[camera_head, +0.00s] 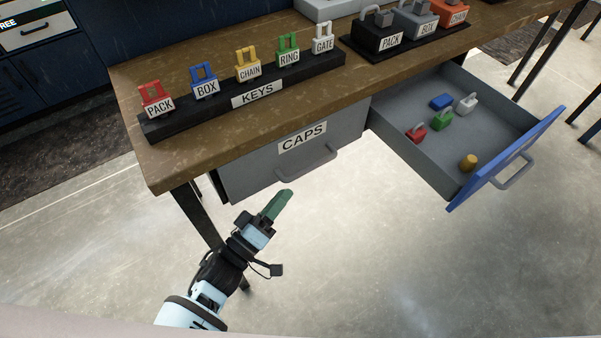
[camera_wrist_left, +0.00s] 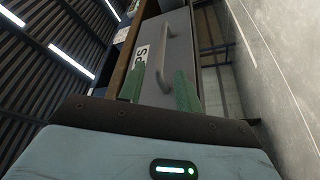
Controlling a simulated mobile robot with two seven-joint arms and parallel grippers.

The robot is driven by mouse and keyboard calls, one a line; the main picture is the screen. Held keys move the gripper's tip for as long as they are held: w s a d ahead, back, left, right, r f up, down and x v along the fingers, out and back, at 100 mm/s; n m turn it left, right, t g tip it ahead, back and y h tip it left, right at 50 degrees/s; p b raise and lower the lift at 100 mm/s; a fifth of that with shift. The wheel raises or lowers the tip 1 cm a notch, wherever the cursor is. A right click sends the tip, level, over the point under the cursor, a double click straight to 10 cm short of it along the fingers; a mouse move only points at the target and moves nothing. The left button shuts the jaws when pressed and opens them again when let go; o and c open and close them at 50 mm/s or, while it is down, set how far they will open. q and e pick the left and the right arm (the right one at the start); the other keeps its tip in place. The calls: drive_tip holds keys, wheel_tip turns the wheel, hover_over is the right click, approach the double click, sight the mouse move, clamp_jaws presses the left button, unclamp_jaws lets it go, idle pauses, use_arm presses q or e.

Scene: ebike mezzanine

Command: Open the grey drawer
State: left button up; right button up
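The grey drawer (camera_head: 245,172) is shut under the wooden worktop. Its front bears a "CAPS" label (camera_head: 302,138) and a grey bar handle (camera_head: 312,164). My left gripper (camera_head: 278,204) is in front of and below the drawer, apart from the handle, with its green fingers pointing up towards it. In the left wrist view the two green fingers (camera_wrist_left: 160,88) are spread with nothing between them. The handle (camera_wrist_left: 163,47) shows ahead, beyond the fingertips, on the drawer front (camera_wrist_left: 181,60). My right gripper is not in view.
A black "KEYS" rack (camera_head: 210,110) with several coloured keys stands on the worktop (camera_head: 190,165). A black table leg (camera_head: 195,212) is left of my gripper. The floor in front is clear.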

sight(300, 172)
use_arm(q)
drive_tip(key=x, duration=0.7)
drive_tip(key=shift+w+d, duration=0.15)
drive_tip(key=shift+w, duration=0.05)
clamp_jaws()
